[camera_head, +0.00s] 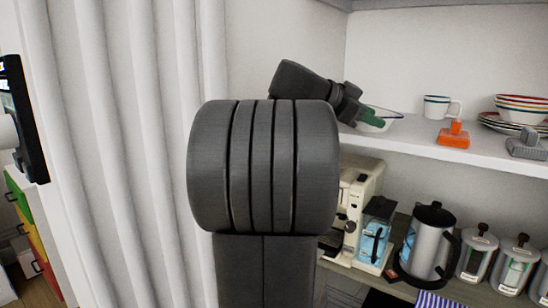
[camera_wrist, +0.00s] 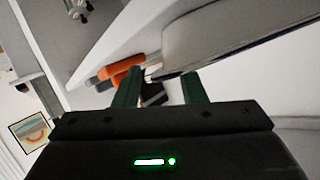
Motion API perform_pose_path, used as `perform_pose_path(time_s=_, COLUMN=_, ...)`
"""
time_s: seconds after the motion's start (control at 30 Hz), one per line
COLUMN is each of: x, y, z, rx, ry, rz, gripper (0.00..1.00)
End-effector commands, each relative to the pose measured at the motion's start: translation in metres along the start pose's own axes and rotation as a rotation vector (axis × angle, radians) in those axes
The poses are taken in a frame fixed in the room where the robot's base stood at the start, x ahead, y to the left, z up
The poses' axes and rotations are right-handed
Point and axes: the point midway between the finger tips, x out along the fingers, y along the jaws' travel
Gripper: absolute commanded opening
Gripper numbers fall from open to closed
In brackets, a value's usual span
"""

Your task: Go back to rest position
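My gripper (camera_head: 372,117) is at the left end of the white shelf (camera_head: 420,136) in the head view, with my dark arm rising in front of it. Its green fingers overlap a pale dish (camera_head: 392,115) there. In the wrist view, my gripper (camera_wrist: 160,86) has its two green fingers apart, with nothing clearly held between them. A large pale curved dish (camera_wrist: 225,38) with a dark edge is close beyond the right finger. I cannot tell whether they touch. An orange item (camera_wrist: 122,68) shows beyond the left finger.
The shelf also holds a white mug (camera_head: 437,107), an orange object (camera_head: 454,134), stacked dishes (camera_head: 522,109) and a grey object (camera_head: 527,144). Below stand a coffee machine (camera_head: 362,185), a metal press pot (camera_head: 428,245) and jars (camera_head: 478,250). A white curtain (camera_head: 130,150) hangs left.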

Motion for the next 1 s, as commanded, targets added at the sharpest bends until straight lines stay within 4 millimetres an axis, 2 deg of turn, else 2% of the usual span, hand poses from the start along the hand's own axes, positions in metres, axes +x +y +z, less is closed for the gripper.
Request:
perform_pose_path(time_s=0.1, x=0.026, y=0.001, z=-0.001, rx=-0.001, ry=0.000, rz=0.006, gripper=0.37)
perform_pose_path(time_s=0.13, x=0.026, y=-0.001, z=-0.005, rx=0.002, ry=0.001, rz=0.001, gripper=0.37)
perform_pose_path(time_s=0.3, x=0.010, y=-0.013, z=-0.035, rx=0.003, ry=0.000, rz=-0.002, gripper=0.37)
perform_pose_path(time_s=0.53, x=-0.002, y=-0.023, z=-0.062, rx=0.002, ry=0.000, rz=-0.001, gripper=0.37)
perform_pose_path(time_s=0.7, x=-0.005, y=-0.025, z=-0.070, rx=0.001, ry=-0.001, rz=-0.001, gripper=0.37)
perform_pose_path(time_s=1.0, x=-0.006, y=-0.026, z=-0.071, rx=-0.001, ry=-0.001, rz=0.000, gripper=0.37)
